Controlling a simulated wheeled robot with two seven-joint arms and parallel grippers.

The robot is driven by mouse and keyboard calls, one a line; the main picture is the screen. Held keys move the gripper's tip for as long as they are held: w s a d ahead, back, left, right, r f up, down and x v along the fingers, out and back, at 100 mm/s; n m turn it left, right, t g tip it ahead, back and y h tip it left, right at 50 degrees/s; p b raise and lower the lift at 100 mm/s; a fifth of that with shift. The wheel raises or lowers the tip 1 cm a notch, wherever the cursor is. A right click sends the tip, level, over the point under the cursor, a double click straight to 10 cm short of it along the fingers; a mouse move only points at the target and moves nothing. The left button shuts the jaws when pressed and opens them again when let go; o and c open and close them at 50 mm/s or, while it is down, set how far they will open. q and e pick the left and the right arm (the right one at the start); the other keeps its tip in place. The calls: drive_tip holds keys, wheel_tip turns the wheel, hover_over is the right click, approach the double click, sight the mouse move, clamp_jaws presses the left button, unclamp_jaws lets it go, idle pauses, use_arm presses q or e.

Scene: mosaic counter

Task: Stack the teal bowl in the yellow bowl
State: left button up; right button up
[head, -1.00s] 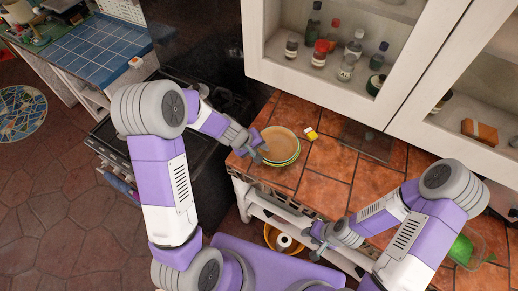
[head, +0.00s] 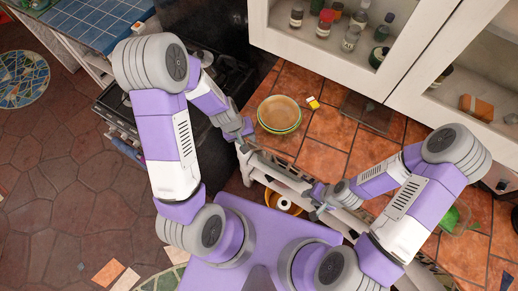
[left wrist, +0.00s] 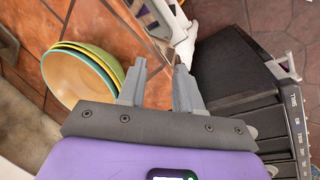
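A nested stack of bowls (head: 279,114) sits upright on the tiled counter near its left end. The top bowl has a tan inside, and yellow and green rims show around it. My right gripper (head: 316,201) is open and empty near the counter's front edge.
A small yellow-and-white item (head: 313,102) lies right of the bowls. A dark panel (head: 366,112) lies behind. A glass-doored cabinet (head: 262,35) hangs over the back. A green item (head: 449,219) is at right. The middle tiles are clear.

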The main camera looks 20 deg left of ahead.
use_arm(q)
drive_tip(key=s+d+f+m+g+h, duration=0.1)
drive_tip(key=s+d+f+m, duration=0.2)
drive_tip(key=s+d+f, duration=0.6)
drive_tip(key=shift+s+f+m+h, duration=0.3)
drive_tip(key=shift+s+f, duration=0.15)
drive_tip(key=shift+s, duration=0.05)
drive_tip(key=shift+a, duration=0.1)
wheel_tip(320, 180, down, 16)
drive_tip(key=b, duration=1.6)
